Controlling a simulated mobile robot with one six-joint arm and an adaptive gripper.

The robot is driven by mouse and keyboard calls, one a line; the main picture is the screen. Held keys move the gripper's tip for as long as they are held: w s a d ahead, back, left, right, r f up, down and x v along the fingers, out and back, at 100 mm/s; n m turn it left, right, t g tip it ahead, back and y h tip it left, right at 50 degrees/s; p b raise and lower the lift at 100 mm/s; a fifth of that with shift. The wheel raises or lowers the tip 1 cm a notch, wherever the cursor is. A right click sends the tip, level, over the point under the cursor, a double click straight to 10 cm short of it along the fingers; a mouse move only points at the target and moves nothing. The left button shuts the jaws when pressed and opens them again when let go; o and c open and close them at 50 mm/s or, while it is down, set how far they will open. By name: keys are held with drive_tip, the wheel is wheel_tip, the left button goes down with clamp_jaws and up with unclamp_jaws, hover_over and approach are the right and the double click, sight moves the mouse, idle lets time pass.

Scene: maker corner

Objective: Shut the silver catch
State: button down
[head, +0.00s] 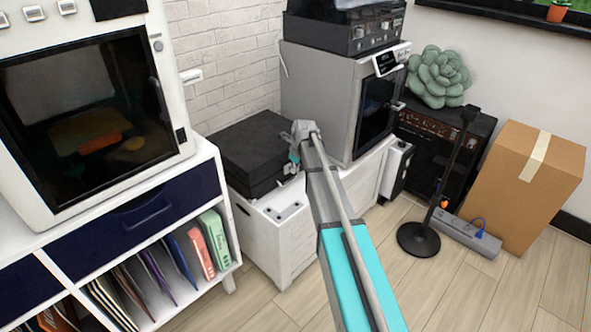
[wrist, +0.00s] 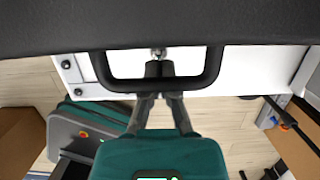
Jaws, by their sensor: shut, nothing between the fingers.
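A black case (head: 250,148) lies on a white cabinet (head: 278,245) in the head view. In the wrist view the case (wrist: 160,22) fills the top, with its black loop handle (wrist: 105,72) on the near side. A small silver catch (wrist: 158,52) shows at the case's edge, inside the handle loop. My gripper (wrist: 159,69) is shut and empty, its fingertips together right at the catch; whether they touch it is unclear. The fingers partly cover the catch, so I cannot tell whether it is shut.
A grey-white machine (head: 318,95) stands close behind the case. A white shelf unit (head: 225,185) with an oven-like machine (head: 180,110) is at the left. At the right are a black stand (head: 420,238), a power strip (head: 470,235) and a cardboard box (head: 530,190). Floor between is clear.

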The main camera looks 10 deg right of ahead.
drive_tip(key=shift+r, duration=0.15)
drive_tip(key=shift+r+p, duration=0.65)
drive_tip(key=shift+p, duration=0.1)
drive_tip(key=w+a+p+v, duration=0.1)
drive_tip(key=w+p+v, duration=0.1)
drive_tip(key=p+v, duration=0.7)
drive_tip(key=shift+s+d+r, duration=0.15)
drive_tip(key=shift+s+r, duration=0.2)
drive_tip(key=shift+r, duration=0.05)
idle(0.6)
idle(0.5)
